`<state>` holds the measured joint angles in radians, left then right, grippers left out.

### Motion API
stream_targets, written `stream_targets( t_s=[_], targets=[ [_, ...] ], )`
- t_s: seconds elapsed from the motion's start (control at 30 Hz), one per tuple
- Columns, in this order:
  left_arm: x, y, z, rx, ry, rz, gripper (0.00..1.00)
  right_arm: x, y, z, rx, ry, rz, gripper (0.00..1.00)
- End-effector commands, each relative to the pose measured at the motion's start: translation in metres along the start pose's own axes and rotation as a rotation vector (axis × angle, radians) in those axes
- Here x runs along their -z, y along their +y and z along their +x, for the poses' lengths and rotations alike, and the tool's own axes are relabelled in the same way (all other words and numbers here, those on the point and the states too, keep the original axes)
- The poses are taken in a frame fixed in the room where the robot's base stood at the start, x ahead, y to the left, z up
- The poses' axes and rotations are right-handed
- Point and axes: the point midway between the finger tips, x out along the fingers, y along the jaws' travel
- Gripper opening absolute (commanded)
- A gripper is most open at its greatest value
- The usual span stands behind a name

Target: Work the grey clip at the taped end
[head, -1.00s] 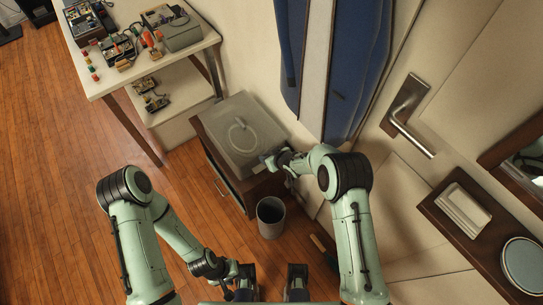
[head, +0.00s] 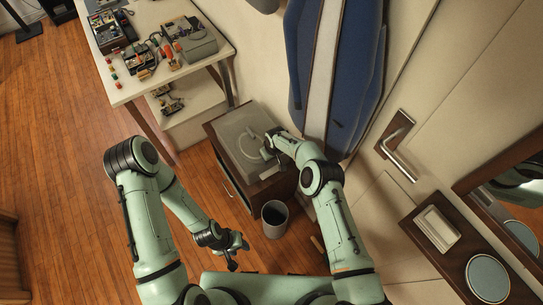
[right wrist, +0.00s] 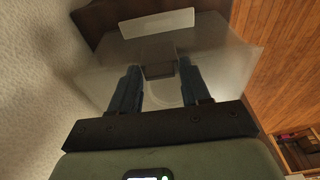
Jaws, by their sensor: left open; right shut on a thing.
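A pale grey box (head: 238,128) with a ring-shaped mark or loop on its top sits on a dark cabinet. My right gripper (head: 268,150) is at the box's right side in the head view. In the right wrist view, my right gripper (right wrist: 157,76) has its fingers either side of a small dark grey block, which looks like the grey clip (right wrist: 160,71), and is shut on it. A white strip (right wrist: 157,24) lies beyond it; I cannot tell whether it is tape. My left gripper (head: 239,256) is open and empty, low over the floor.
A grey bin (head: 275,219) stands in front of the cabinet (head: 252,190). A workbench (head: 130,90) with electronics is at upper left. A blue ironing board (head: 304,60) leans on the wall. A door handle (head: 398,140) and a dark shelf (head: 455,262) are at right.

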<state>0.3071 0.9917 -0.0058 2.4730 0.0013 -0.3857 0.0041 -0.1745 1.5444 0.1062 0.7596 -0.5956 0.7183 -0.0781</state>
Motion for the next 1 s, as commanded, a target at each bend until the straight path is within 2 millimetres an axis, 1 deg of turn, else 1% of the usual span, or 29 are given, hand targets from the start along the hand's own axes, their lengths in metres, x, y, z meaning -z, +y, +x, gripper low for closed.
stream_targets(
  t_s=[0.03,0.43,0.47,0.5,0.83,0.93,1.0],
  targets=[
    [0.001,0.001,-0.002,-0.001,0.002,0.001,0.43,0.001,0.002,-0.001,-0.005,-0.002,-0.001,0.16],
    [0.001,0.001,-0.002,0.000,0.001,0.000,0.43,-0.001,0.002,0.001,-0.004,-0.011,-0.001,0.16],
    [0.001,0.001,-0.002,0.000,0.001,0.000,0.43,-0.001,0.002,0.001,-0.004,-0.011,-0.001,0.50],
    [0.001,0.001,-0.002,0.000,0.001,0.000,0.43,-0.001,0.002,0.001,-0.004,-0.011,-0.001,0.60],
    [0.001,0.000,-0.001,0.000,0.000,0.000,0.43,0.000,0.001,0.000,-0.002,-0.009,-0.001,0.60],
    [-0.003,-0.002,0.003,0.001,-0.003,-0.001,0.43,-0.001,0.000,-0.006,-0.002,-0.009,-0.001,0.60],
    [-0.006,-0.005,0.007,0.003,-0.008,-0.003,0.43,-0.001,0.000,-0.013,-0.001,-0.008,-0.001,0.60]
  ],
)
